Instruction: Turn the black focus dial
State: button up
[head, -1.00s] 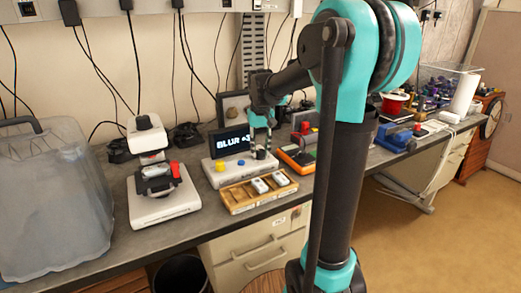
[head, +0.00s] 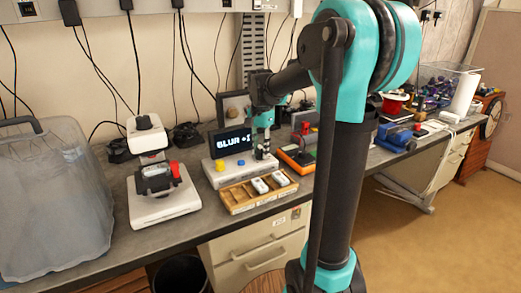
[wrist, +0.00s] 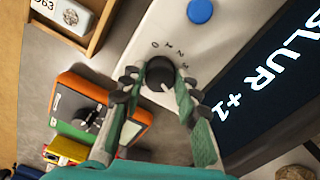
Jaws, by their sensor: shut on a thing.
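The black focus dial (wrist: 160,73) sits on a white console (wrist: 146,40), with numbers printed around part of it and a pale pointer mark on its top. My gripper (wrist: 159,79) has its two fingers on either side of the dial, shut on it. In the head view my gripper (head: 262,150) reaches down to the right end of the console (head: 213,179), and the dial is mostly hidden there by the fingers. The dark display (head: 234,141) behind the console shows white text, which reads "BLUR +1" in the wrist view.
A blue button (head: 239,163) and a yellow button (head: 220,167) stand left of the dial. A wooden tray (head: 238,210) with white pieces lies in front. An orange device (wrist: 68,92) is close on the right. A white microscope-like instrument (head: 150,208) stands left.

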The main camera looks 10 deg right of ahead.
aim_at(261, 151)
jog(key=shift+m, duration=2)
jog(key=o, duration=1.2)
jog(key=shift+c, duration=0.2)
jog(key=shift+r, duration=0.1)
notch_tip(261, 151, up, 12)
jog(key=shift+s, duration=0.1)
